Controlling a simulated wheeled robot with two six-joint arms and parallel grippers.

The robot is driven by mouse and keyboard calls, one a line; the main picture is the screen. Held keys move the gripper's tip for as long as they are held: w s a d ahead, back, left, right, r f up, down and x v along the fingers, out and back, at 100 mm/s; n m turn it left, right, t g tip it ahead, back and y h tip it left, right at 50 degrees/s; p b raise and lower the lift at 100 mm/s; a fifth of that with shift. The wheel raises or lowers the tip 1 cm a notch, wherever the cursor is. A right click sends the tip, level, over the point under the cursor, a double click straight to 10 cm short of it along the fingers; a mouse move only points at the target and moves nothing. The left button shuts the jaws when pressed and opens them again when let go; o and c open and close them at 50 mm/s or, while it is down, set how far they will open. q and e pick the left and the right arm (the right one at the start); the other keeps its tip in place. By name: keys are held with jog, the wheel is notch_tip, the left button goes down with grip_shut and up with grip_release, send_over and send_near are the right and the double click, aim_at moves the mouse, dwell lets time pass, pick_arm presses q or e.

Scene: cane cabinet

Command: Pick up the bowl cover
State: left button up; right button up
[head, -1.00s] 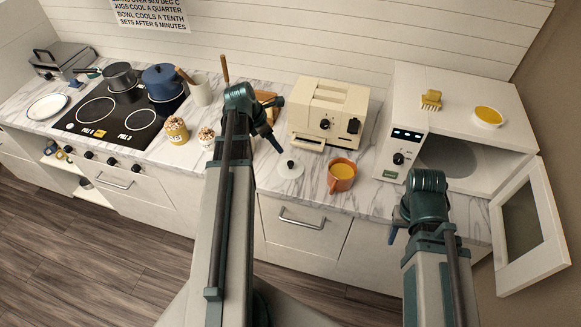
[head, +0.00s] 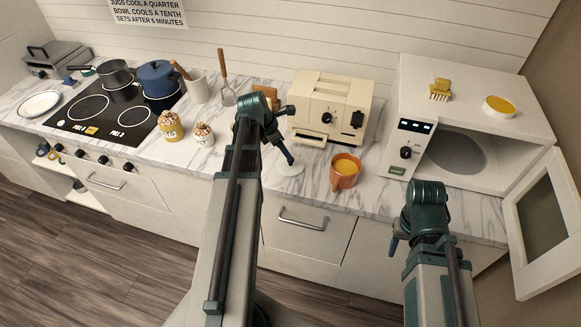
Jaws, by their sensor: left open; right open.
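The bowl cover (head: 292,169) is a pale round disc lying on the marble counter, left of the orange mug and in front of the toaster. Its knob is hidden behind my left gripper. My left gripper (head: 289,160) is open, pointing down right over the middle of the cover. I cannot tell whether its fingers touch the knob. My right gripper (head: 394,246) is open and empty, low in front of the counter's front edge at the right, and only partly visible beside its arm.
The orange mug (head: 345,171) with yellow contents stands close right of the cover. A cream toaster (head: 329,105) stands behind. The microwave (head: 470,100) has its door (head: 545,215) open at the right.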

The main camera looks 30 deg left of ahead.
aim_at(291, 163)
pick_arm(q)
jog(key=b+x, duration=0.4)
jog(key=x, duration=0.1)
jog(key=shift+f, duration=0.1)
grip_shut()
